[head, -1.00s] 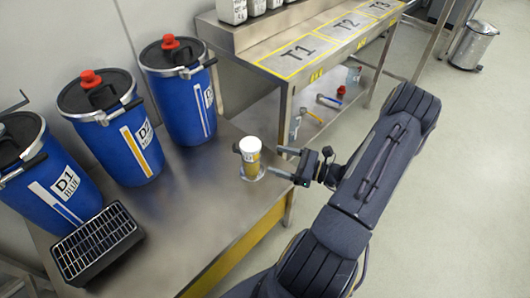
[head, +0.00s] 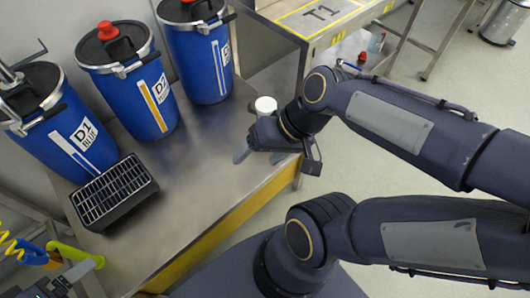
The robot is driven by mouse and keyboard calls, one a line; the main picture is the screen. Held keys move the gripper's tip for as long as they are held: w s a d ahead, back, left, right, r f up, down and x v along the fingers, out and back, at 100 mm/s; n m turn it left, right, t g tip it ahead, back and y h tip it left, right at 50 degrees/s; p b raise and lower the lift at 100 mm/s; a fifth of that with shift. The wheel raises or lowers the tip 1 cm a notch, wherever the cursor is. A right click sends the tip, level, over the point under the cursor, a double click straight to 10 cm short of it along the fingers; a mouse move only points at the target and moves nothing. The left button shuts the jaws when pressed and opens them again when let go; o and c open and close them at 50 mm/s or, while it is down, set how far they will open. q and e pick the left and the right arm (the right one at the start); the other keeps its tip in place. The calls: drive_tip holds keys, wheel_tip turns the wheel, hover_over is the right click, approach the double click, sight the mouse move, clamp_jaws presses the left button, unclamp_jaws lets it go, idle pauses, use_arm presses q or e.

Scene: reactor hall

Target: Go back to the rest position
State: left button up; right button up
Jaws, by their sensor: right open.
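My right gripper (head: 260,157) is over the steel bench (head: 190,200), its two fingers apart, pointing down and toward the left. A small jar with a white lid (head: 265,104) stands just behind it. The gripper and wrist hide most of the jar's body, and I see nothing held between the fingers. My right arm comes in from the right, folded, with one link above the other.
Grey floor (head: 460,75) is clear at right.

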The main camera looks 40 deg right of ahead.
drive_tip(key=n+t, duration=0.1)
drive_tip(key=s+r+n+t+h, duration=0.1)
drive_tip(key=shift+s+n, duration=0.1)
drive_tip(key=shift+n, duration=0.3)
drive_tip(key=shift+r, duration=0.15)
